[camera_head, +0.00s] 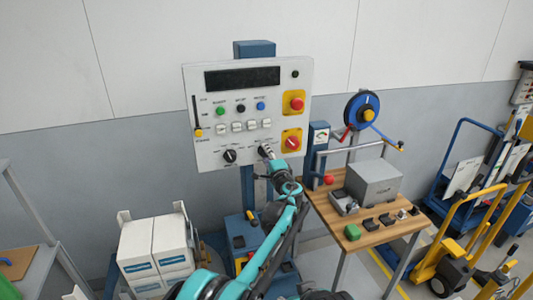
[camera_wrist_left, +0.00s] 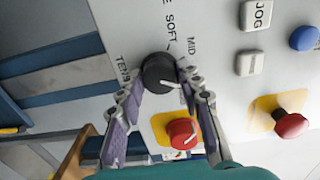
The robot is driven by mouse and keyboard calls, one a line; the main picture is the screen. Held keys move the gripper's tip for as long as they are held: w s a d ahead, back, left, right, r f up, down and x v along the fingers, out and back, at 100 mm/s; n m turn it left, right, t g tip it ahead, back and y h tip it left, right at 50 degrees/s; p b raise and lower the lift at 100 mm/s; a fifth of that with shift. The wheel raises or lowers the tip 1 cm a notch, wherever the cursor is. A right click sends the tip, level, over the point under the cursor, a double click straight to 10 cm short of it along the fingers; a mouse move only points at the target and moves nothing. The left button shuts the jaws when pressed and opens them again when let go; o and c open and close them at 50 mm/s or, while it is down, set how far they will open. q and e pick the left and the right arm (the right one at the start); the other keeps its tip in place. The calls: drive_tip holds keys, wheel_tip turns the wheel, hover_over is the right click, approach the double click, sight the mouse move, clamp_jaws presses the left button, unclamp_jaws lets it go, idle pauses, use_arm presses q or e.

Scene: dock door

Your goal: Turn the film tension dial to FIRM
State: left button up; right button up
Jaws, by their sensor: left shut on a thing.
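The film tension dial is a round black knob (camera_wrist_left: 158,70) with a white pointer line, on the white control panel (camera_head: 215,88). In the left wrist view the words SOFT and MID and part of a word starting TENS show around it. The white line points to the lower right, towards one finger. I see no FIRM label; the fingers cover part of the panel there. My left gripper (camera_wrist_left: 155,88) is shut on the dial, one finger on each side. In the head view my left gripper (camera_head: 268,156) reaches the panel's lower right. My right gripper is not in view.
A second black dial (camera_head: 230,156) sits left of my gripper. A red knob on a yellow plate (camera_head: 291,142) is close on the right, with a red button (camera_head: 297,104) above it. A wooden table (camera_head: 329,221) stands to the right, and white boxes (camera_head: 137,246) at lower left.

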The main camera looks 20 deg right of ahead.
use_arm(q)
drive_tip(key=shift+n, duration=0.8)
drive_tip(key=o, duration=1.2)
drive_tip(key=shift+c, duration=0.2)
drive_tip(key=s, duration=1.2)
drive_tip(key=shift+d, duration=0.15)
